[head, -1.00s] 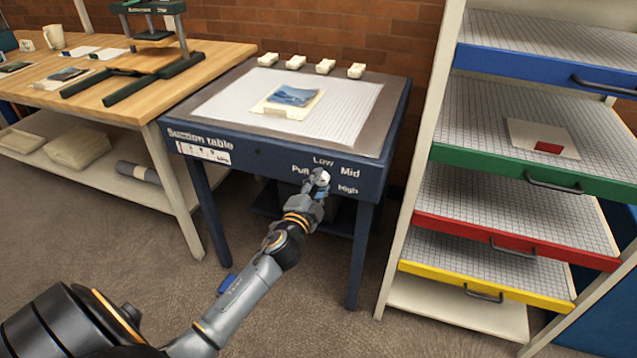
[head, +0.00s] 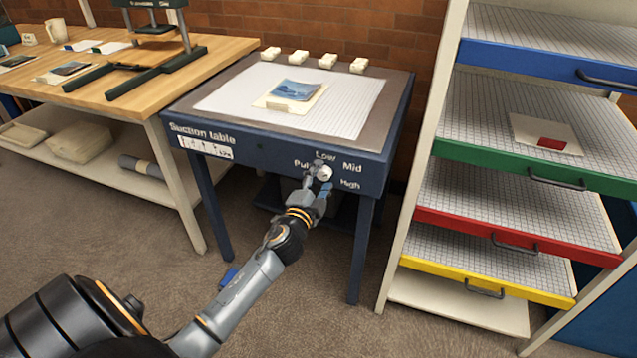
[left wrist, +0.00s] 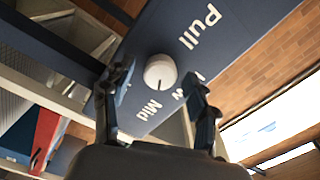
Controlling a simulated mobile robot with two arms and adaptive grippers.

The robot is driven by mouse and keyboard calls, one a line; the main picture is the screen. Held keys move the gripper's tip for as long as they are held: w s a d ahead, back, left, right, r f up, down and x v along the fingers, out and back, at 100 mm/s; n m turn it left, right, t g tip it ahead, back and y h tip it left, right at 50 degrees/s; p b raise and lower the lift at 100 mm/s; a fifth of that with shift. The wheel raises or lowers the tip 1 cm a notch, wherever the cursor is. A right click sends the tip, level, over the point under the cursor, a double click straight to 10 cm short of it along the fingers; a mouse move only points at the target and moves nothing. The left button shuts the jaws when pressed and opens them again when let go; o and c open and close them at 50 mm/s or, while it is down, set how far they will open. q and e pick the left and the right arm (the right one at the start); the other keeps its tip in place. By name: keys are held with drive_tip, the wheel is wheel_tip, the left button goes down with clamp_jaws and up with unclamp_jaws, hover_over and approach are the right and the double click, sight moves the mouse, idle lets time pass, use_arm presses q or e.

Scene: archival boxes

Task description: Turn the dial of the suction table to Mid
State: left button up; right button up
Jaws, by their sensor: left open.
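The suction table (head: 255,150) is a dark blue table with a white gridded top. Its dial (head: 325,173) is a round white knob on the front panel, with the words Low, Mid and High around it and a partly covered Pull label. In the left wrist view the dial (left wrist: 160,72) carries a dark mark near its lower edge, on the side of the word Mid (left wrist: 151,108). My left gripper (head: 319,184) is open just in front of the dial. In the left wrist view its fingers (left wrist: 160,88) stand apart on either side, without visible grip on the knob. My right gripper is not in view.
A picture on a cream board (head: 292,95) lies on the table top, with several white blocks behind it. A rack with blue, green, red (head: 515,243) and yellow drawers stands close on the right. A wooden bench (head: 150,85) stands on the left.

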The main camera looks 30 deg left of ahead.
use_arm(q)
drive_tip(key=v, duration=1.2)
